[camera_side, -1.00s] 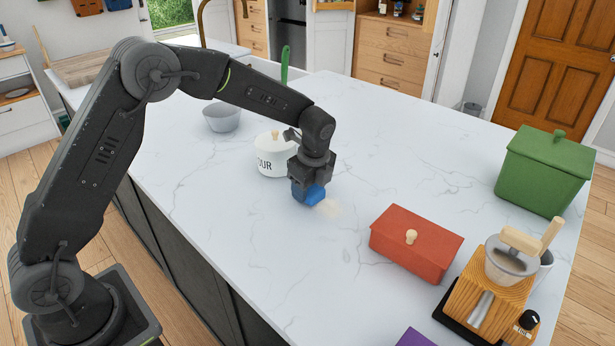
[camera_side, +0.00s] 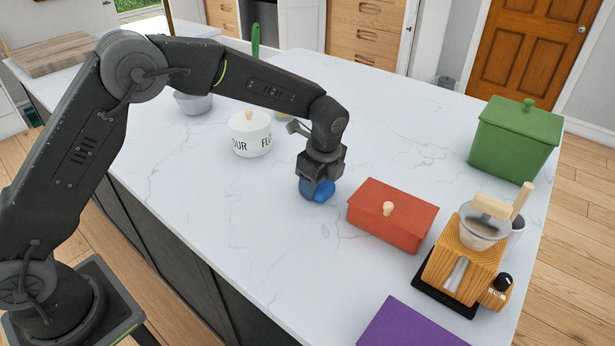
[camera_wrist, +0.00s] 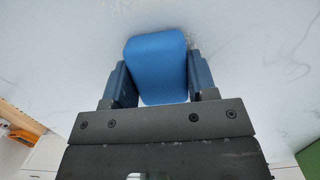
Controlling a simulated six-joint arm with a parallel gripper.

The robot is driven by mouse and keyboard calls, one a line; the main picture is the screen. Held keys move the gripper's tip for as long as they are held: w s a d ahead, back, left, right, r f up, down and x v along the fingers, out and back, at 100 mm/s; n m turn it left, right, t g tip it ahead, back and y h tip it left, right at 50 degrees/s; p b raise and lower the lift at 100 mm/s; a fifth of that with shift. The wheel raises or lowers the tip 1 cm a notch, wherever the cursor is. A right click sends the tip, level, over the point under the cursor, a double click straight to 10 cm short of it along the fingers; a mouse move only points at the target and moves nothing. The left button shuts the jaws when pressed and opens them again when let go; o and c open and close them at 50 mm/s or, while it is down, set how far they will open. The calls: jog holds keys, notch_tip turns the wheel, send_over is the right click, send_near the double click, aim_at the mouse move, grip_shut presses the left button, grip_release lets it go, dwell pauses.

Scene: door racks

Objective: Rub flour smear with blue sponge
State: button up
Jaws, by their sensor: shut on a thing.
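The blue sponge (camera_side: 322,190) is at the white marble countertop (camera_side: 215,200), left of the red box. My gripper (camera_side: 315,180) is shut on the sponge and points down, with the sponge low at the counter surface. In the wrist view the sponge (camera_wrist: 157,68) sits between the two dark blue fingers. The flour smear is not visible in the side view now; the sponge and gripper cover the place where it showed.
A red box (camera_side: 375,222) stands close to the right of my gripper. A white flour pot (camera_side: 250,145) is behind left. The counter's front-left part is clear.

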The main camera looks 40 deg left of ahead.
aim_at(285, 171)
jog(key=shift+d, duration=0.85)
jog(key=shift+a, duration=5.65)
jog(key=shift+w, duration=0.25)
jog(key=shift+w+d, duration=0.1)
jog(key=shift+w, duration=0.2)
jog(key=shift+d, duration=5.65)
jog(key=shift+a, duration=5.9)
notch_tip(285, 171, up, 8)
jog(key=shift+d, duration=0.15)
jog(key=shift+s+r, duration=0.1)
